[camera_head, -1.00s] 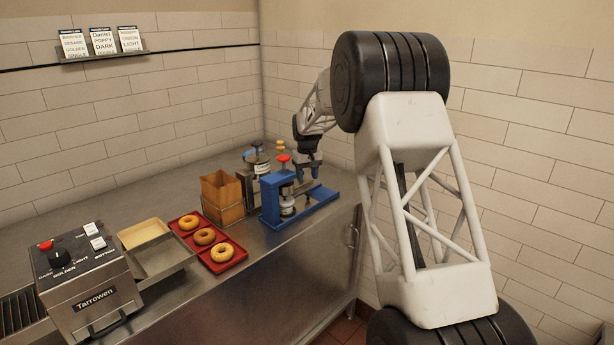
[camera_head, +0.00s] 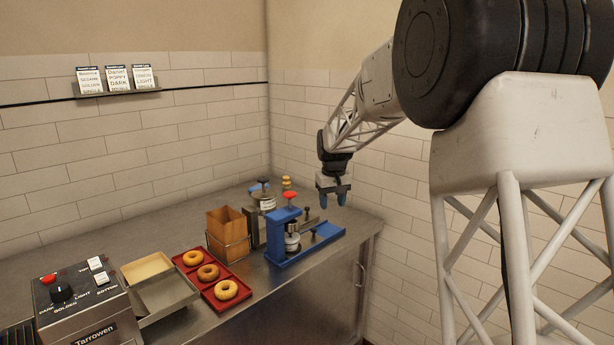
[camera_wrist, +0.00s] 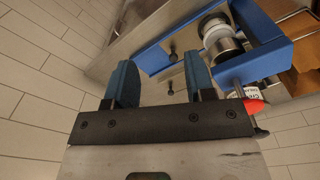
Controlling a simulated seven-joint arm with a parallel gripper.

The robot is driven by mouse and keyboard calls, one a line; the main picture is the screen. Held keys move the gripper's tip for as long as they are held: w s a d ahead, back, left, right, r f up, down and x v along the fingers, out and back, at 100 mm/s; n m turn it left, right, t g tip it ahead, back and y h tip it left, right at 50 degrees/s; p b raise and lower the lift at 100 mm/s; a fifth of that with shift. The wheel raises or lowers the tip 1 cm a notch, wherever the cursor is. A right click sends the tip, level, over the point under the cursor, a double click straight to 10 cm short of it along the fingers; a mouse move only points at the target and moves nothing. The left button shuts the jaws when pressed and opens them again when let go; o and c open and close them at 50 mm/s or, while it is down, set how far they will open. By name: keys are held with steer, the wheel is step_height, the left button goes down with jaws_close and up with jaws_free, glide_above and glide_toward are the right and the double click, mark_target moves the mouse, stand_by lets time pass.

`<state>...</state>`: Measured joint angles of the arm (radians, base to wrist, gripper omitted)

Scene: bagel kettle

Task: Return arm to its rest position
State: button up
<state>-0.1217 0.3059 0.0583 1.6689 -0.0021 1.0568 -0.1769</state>
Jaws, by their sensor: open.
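My gripper (camera_head: 333,197) is raised above the right end of the steel counter, fingers pointing down, near the tiled wall. Its two blue fingertips are apart with nothing between them; the open fingers also show in the wrist view (camera_wrist: 160,85). Below and to its left stands a blue press-like stand (camera_head: 287,243) with a red knob (camera_head: 290,195) and a silver cylinder (camera_head: 292,242). The gripper is clear of it. The stand also appears in the wrist view (camera_wrist: 262,62), beyond the fingers.
A red tray (camera_head: 237,305) holds three bagels. Beside it are a brown paper bag (camera_head: 226,230) in a wire holder, a metal tray (camera_head: 170,300) and a Tarrowen toaster (camera_head: 85,318). Three order cards (camera_head: 117,78) stand on a wall shelf. Space above the counter is free.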

steer(key=s+d+r+m, duration=0.1)
steer(key=s+d+r, duration=0.15)
steer(key=s, duration=0.65)
steer(key=s+d+r+t, duration=0.1)
steer(key=s+d+r, duration=0.15)
steer(key=s, duration=0.65)
steer(key=s+d+r+m, duration=0.1)
steer(key=s+d+r, duration=0.15)
steer(key=s, duration=0.75)
steer(key=s+d+f, duration=0.1)
steer(key=s+f, duration=0.2)
steer(key=s, duration=1)
steer(key=s+d+f+m+t, duration=0.1)
steer(key=s+f, duration=0.3)
steer(key=s, duration=1)
steer(key=shift+s+d+m, duration=0.3)
steer(key=shift+d, duration=0.35)
steer(key=shift+r, duration=0.1)
steer(key=shift+c, duration=0.3)
